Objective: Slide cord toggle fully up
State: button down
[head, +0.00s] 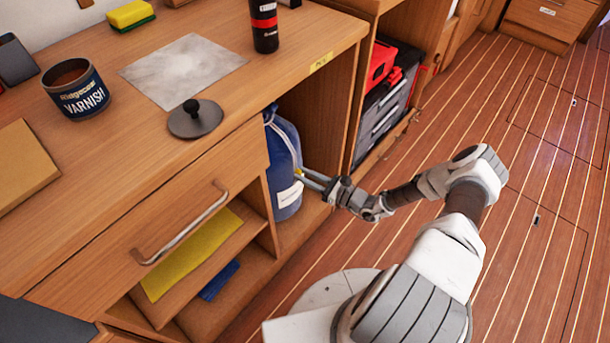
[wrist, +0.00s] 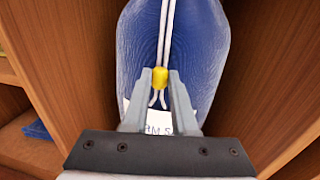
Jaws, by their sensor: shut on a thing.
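A blue drawstring bag (head: 283,165) stands in the open cabinet compartment, and its blue fabric (wrist: 205,50) fills the middle of the wrist view. Two white cords (wrist: 166,30) run down the front of the bag and pass through a small yellow cord toggle (wrist: 160,77). Short cord ends hang below the toggle. My gripper (wrist: 160,80) is shut on the toggle, with one finger on each side. In the head view my gripper (head: 300,177) reaches in from the right to the bag's front. A white label (wrist: 155,122) on the bag is partly hidden by the fingers.
Wooden compartment walls (wrist: 268,75) stand close on both sides of the bag. A drawer with a metal handle (head: 182,232) is to the left, above a shelf with a yellow cloth (head: 190,255). A varnish can (head: 75,90) stands on the counter. Open floor (head: 510,220) lies right.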

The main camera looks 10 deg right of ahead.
dwell(0.7)
notch_tip(320, 180, up, 6)
jog(key=p, duration=0.5)
jog(key=shift+r, duration=0.25)
jog(key=c, duration=0.7)
grip_release()
jog(key=p+v, duration=0.3)
jog(key=v, duration=1.4)
jog(key=shift+s+d, duration=0.15)
jog(key=shift+s, duration=0.05)
jog(key=shift+r, duration=0.15)
